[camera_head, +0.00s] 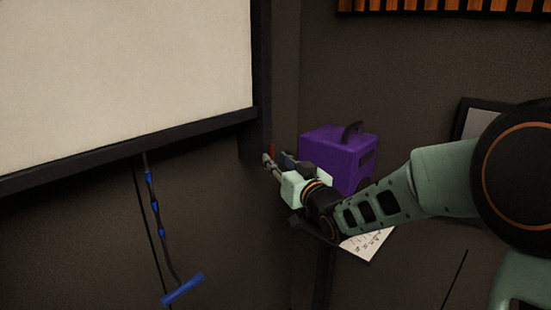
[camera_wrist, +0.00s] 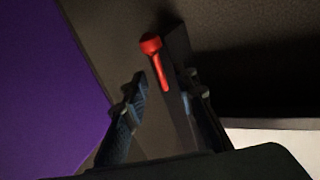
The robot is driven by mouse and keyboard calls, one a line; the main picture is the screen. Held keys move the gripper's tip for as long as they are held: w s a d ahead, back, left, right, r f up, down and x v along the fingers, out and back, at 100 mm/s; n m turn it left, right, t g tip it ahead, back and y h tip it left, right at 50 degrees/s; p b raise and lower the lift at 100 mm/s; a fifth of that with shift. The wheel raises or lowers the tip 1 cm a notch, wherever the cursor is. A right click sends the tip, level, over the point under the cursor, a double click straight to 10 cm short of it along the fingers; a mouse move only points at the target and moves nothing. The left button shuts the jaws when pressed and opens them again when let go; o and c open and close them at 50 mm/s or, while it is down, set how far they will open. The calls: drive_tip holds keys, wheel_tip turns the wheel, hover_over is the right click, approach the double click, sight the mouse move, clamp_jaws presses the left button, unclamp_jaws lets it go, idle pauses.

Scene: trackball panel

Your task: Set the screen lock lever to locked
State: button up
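The screen lock lever is a red lever with a round knob (camera_wrist: 151,44), seen in the wrist view on a dark narrow upright. In the head view only a small red part (camera_head: 270,149) shows at the screen's right edge, just beyond my gripper (camera_head: 277,160). In the wrist view my gripper (camera_wrist: 163,87) is open, with one finger on each side of the lever's shaft. The knob lies past the fingertips. I see a gap on the left; whether the right finger touches the lever I cannot tell. No lock marking is readable.
A large pale screen (camera_head: 120,80) in a dark frame fills the upper left. A purple box (camera_head: 345,160) with a black handle stands close behind my gripper, near a paper sheet (camera_head: 366,245). A cord with a blue pull bar (camera_head: 183,288) hangs below the screen.

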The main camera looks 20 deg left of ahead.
drive_tip(key=shift+x, duration=0.9)
drive_tip(key=shift+d, duration=0.1)
drive_tip(key=shift+c, duration=0.2)
clamp_jaws()
